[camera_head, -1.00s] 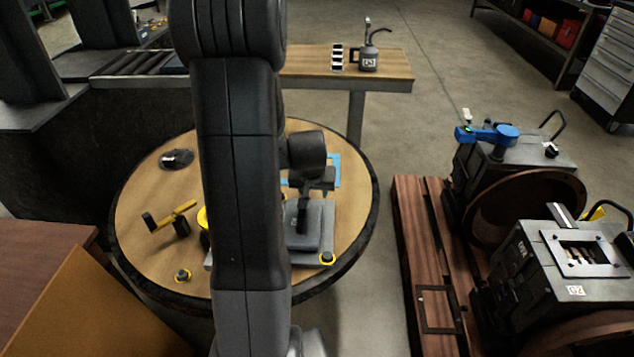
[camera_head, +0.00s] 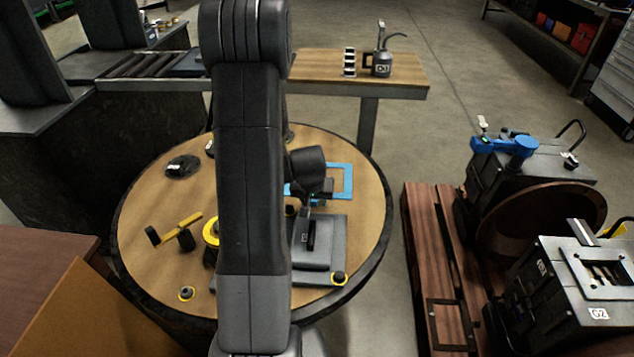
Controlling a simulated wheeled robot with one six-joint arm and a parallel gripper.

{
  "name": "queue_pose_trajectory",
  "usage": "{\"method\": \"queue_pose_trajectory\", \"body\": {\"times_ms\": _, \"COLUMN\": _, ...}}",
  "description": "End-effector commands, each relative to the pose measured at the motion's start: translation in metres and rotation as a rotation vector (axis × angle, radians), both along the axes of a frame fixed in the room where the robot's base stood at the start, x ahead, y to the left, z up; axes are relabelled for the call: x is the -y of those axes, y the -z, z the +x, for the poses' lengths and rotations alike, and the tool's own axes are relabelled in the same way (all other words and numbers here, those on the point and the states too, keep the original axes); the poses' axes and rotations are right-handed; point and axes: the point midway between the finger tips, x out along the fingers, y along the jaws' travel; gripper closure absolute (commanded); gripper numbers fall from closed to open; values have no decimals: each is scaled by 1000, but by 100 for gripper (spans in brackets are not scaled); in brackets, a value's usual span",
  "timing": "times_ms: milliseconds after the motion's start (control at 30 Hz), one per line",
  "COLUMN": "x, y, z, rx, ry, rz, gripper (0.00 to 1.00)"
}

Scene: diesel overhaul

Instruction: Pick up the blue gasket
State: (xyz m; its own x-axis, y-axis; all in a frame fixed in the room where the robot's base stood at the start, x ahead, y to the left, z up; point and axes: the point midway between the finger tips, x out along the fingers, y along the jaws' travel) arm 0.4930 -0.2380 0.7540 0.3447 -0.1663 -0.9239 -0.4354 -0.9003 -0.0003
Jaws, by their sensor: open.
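The blue gasket (camera_head: 348,181) is a flat, thin rectangular frame lying on the round wooden table (camera_head: 362,222), right of my arm. My arm and gripper hide its left part. My gripper (camera_head: 318,197) is at the front part of the gasket in the picture, its fingers dark and small. It is open. I cannot tell its height above the gasket or whether it touches it.
A grey plate with a block and dark handle (camera_head: 311,235) lies just in front of the gasket. A yellow-handled tool (camera_head: 180,227), a dark disc (camera_head: 182,166) and yellow-ringed knobs are also on the table. Engine housings (camera_head: 570,285) stand right on a wooden pallet (camera_head: 425,265).

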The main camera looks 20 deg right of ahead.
Motion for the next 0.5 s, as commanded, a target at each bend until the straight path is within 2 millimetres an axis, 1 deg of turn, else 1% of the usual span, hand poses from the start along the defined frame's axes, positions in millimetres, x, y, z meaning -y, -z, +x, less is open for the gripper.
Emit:
{"method": "queue_pose_trajectory", "body": {"times_ms": 33, "x": 0, "y": 0, "z": 0, "rx": 0, "ry": 0, "rz": 0, "gripper": 64}}
{"method": "queue_pose_trajectory", "body": {"times_ms": 167, "x": 0, "y": 0, "z": 0, "rx": 0, "ry": 0, "rz": 0, "gripper": 90}}
{"method": "queue_pose_trajectory", "body": {"times_ms": 200, "x": 0, "y": 0, "z": 0, "rx": 0, "ry": 0, "rz": 0, "gripper": 97}}
{"method": "queue_pose_trajectory", "body": {"times_ms": 233, "x": 0, "y": 0, "z": 0, "rx": 0, "ry": 0, "rz": 0, "gripper": 100}}
{"method": "queue_pose_trajectory", "body": {"times_ms": 500, "x": 0, "y": -2, "z": 0, "rx": 1, "ry": 0, "rz": 0, "gripper": 100}}
